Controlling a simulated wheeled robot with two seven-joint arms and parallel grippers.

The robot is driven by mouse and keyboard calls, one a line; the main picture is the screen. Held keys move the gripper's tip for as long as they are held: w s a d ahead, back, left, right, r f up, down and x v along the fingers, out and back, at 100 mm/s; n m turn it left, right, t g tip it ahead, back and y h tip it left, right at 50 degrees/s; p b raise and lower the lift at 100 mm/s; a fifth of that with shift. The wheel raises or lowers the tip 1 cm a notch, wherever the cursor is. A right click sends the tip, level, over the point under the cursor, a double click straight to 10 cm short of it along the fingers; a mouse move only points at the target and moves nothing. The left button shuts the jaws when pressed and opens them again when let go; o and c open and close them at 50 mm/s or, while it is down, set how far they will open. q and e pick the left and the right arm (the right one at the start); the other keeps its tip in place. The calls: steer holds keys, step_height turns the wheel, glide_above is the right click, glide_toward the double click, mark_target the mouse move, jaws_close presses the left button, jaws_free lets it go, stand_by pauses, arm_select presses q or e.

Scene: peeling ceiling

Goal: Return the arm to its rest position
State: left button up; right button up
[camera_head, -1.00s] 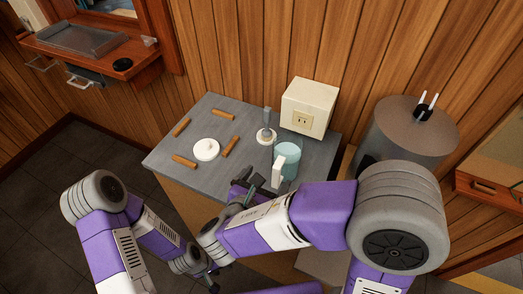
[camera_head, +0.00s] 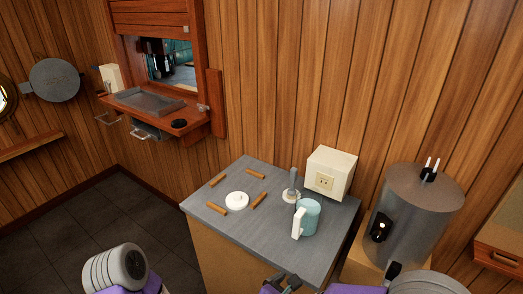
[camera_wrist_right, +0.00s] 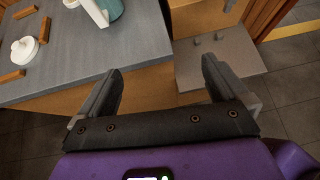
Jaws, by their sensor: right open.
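My right gripper (camera_head: 282,282) shows at the bottom edge of the head view, in front of the counter's near edge. In the right wrist view (camera_wrist_right: 160,70) its two dark fingers are spread apart with nothing between them. The teal mug with a white handle (camera_head: 310,217) stands on the grey counter (camera_head: 273,232), beyond the fingers and apart from them. It also shows, cut off, in the wrist view (camera_wrist_right: 108,12). Only a grey joint and some purple of my left arm (camera_head: 116,267) show at the lower left; my left gripper is out of frame.
The counter also bears a white lid-like disc (camera_head: 237,199), several brown sticks, a small stand (camera_head: 291,192) and a cream outlet box (camera_head: 331,172). A metal cylinder (camera_head: 421,212) stands at the right. A wooden shelf (camera_head: 180,115) juts from the wall. Floor at left is clear.

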steer(key=s+f+m+g+y, duration=0.3)
steer(key=s+f+m+g, duration=0.15)
steer(key=f, duration=0.25)
steer(key=s+f+m+g+y, duration=0.25)
steer(key=f+m+g, duration=0.2)
steer(key=f, duration=0.35)
steer(key=s+f+m+g+y, duration=0.25)
steer(key=s+f+m, duration=0.2)
steer(key=f, duration=0.25)
steer(key=w+d+f+m+t+y, duration=0.1)
steer(key=w+f+m+t+y, duration=0.2)
steer(key=f+m, duration=0.6)
steer(key=m, duration=0.8)
steer(key=shift+w+d+f+y, duration=0.3)
steer(key=shift+w, duration=0.05)
